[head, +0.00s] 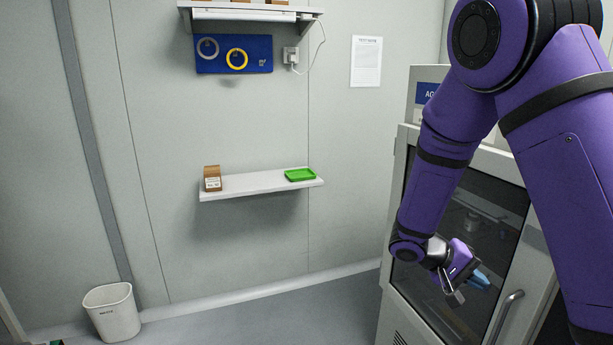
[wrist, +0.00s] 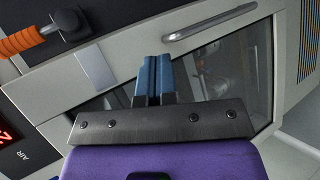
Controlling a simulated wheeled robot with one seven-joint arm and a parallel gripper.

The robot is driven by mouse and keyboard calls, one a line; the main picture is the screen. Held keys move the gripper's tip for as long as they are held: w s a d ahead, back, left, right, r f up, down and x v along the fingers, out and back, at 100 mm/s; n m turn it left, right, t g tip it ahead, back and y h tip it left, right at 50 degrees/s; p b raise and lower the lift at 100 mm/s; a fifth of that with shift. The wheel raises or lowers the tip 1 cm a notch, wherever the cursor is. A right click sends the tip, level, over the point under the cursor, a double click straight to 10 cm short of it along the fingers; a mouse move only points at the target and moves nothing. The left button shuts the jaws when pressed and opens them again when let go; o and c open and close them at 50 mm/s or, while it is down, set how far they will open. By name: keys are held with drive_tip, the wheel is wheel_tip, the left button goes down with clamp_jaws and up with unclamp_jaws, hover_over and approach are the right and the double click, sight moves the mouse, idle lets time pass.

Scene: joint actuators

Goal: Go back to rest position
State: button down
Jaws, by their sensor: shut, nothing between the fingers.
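My gripper (head: 480,279) hangs at the lower right of the head view, in front of the dark glass door of a grey cabinet (head: 397,190). My purple arm bends down to it from the upper right. In the wrist view, the blue fingers of my gripper (wrist: 153,62) lie side by side, shut with nothing between them. They point toward the cabinet door, apart from its handle as far as I can see.
The cabinet's metal handle (head: 505,318) also shows in the wrist view (wrist: 210,22). A wall shelf (head: 255,187) holds a small brown box (head: 212,179) and a green tray (head: 300,175). A white bin (head: 112,313) stands at lower left. The floor between is clear.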

drive_tip(key=s+a+r+t+y, duration=0.2)
drive_tip(key=s+r+y, duration=0.2)
drive_tip(key=s+r, duration=0.3)
drive_tip(key=s+a+r+n+t+y, duration=0.1)
drive_tip(key=s+a+r+t+y, duration=0.1)
drive_tip(key=s+r, duration=0.5)
drive_tip(key=s+a+r+t+y, duration=0.2)
drive_tip(key=s+r+y, duration=0.4)
drive_tip(key=r, duration=0.3)
drive_tip(key=shift+s+r+n+t, duration=0.15)
drive_tip(key=shift+s+n+t, duration=0.15)
drive_tip(key=shift+s+t, duration=0.6)
